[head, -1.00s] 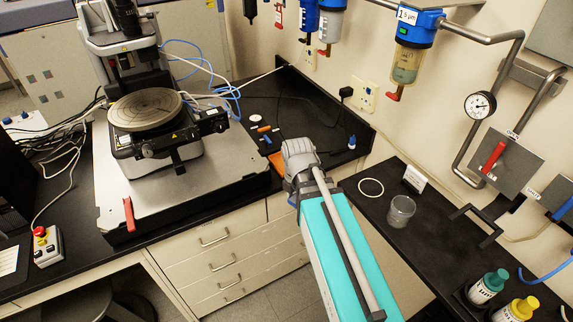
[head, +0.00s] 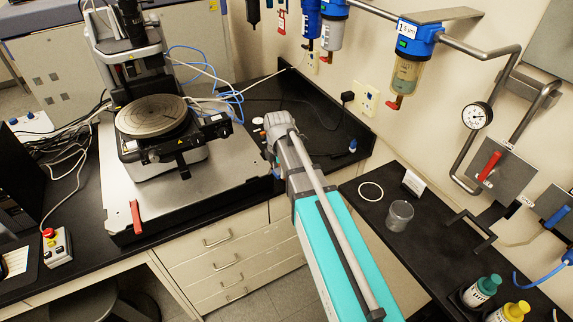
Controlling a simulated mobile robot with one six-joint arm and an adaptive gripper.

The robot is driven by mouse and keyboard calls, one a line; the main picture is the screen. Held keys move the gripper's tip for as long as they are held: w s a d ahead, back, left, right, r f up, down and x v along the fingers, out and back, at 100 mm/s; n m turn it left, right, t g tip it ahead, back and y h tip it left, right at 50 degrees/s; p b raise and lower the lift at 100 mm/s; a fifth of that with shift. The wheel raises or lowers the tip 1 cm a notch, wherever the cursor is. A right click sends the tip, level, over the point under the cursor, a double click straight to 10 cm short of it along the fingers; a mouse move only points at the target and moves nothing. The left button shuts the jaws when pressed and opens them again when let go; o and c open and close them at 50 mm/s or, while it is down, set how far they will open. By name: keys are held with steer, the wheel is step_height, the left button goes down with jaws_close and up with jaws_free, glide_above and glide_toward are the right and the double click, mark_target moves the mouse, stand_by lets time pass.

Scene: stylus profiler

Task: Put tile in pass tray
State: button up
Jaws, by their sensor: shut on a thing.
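My gripper (head: 277,128) is at the end of my grey and teal arm, over the dark bench to the right of the stylus profiler. Its grey housing shows from behind. Its fingertips and the tile in its grip are hidden by the wrist, so how the tile sits cannot be seen. I cannot make out a pass tray; the bench area under and behind my arm is covered.
The profiler's round stage (head: 152,115) stands on a grey base plate (head: 215,188) to the left. A small white round item (head: 257,121) lies near my gripper. A blue-capped bottle (head: 352,146) stands by the wall. A glass beaker (head: 399,215) and white ring (head: 370,191) are on the right bench.

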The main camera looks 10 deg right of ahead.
steer(key=w, duration=0.2)
steer(key=w+a+r, duration=0.1)
steer(key=shift+a+m, duration=0.1)
steer(key=shift+m, duration=0.3)
steer(key=shift+w, duration=0.15)
steer(key=w+d+f+b, duration=0.2)
steer(key=w+f+b, duration=0.1)
steer(key=w+d+f+b, duration=0.2)
steer(key=w+d+f, duration=0.1)
steer(key=w, duration=0.1)
steer(key=w+d+f+b, duration=0.2)
steer(key=w+f+b, duration=0.1)
steer(key=shift+w+d+b, duration=0.2)
steer(key=shift+w+b, duration=0.1)
steer(key=shift+w, duration=0.1)
steer(key=shift+w+d+f+b, duration=0.3)
steer(key=shift+w+f+b, duration=0.1)
steer(key=shift+f+b, duration=0.3)
steer(key=shift+s+f+b, duration=0.1)
steer(key=shift+f+b, duration=1.2)
